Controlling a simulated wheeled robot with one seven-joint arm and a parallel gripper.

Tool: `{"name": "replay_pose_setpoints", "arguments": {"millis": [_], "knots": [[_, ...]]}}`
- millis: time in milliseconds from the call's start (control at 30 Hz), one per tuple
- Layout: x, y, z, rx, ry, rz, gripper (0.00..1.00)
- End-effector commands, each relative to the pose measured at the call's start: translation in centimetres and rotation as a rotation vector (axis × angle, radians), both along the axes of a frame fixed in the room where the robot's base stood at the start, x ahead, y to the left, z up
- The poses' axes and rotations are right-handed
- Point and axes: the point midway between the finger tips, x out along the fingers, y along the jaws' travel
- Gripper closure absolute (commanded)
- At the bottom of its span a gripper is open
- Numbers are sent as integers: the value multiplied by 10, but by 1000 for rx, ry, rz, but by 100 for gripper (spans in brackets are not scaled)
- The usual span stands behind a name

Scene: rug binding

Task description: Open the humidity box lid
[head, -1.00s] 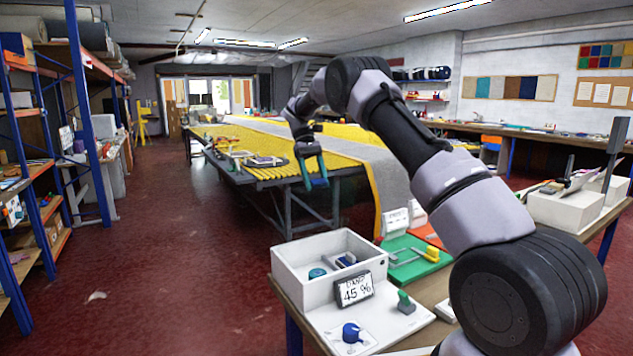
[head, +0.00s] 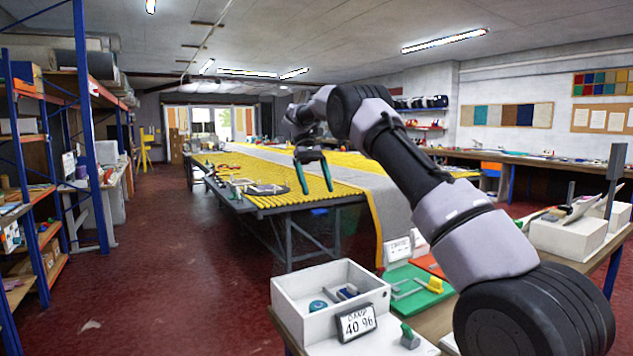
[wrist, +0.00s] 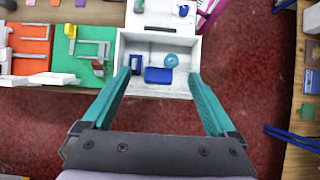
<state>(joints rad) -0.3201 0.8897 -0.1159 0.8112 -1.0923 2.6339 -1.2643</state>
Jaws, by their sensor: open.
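The humidity box seems to be the white box (head: 290,312) at the lower middle of the head view, with a sign (head: 356,322) reading "DAMP 40 %" on its front. Its top looks open: a teal round piece (head: 318,306) and a blue piece (head: 346,292) show inside. I cannot tell which part is its lid. It also shows in the wrist view (wrist: 124,56). My gripper (head: 314,190) is open and empty, raised in the air beyond the box. In the wrist view its teal fingers (wrist: 159,75) spread either side of the box, apart from it.
A green tray (head: 418,302) with a yellow block stands right of the box; an orange tray (wrist: 30,48) lies beyond it. A small green-handled tool (head: 409,337) is in front. The long table (head: 275,205) with yellow and grey rug stands behind.

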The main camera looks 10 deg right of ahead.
Motion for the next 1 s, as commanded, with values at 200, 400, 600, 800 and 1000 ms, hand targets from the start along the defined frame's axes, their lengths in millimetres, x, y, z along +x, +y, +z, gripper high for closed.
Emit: {"name": "replay_pose_setpoints", "arguments": {"millis": [200, 400, 600, 800, 1000], "knots": [[0, 0, 16, 0, 1, -1, 7], [0, 0, 18, 1, 1, 0, 7], [0, -1, 20, 0, -1, 0, 7], [-17, -25, 53, 6, -37, -9, 7], [-58, -67, 104, 26, -131, -31, 7]]}}
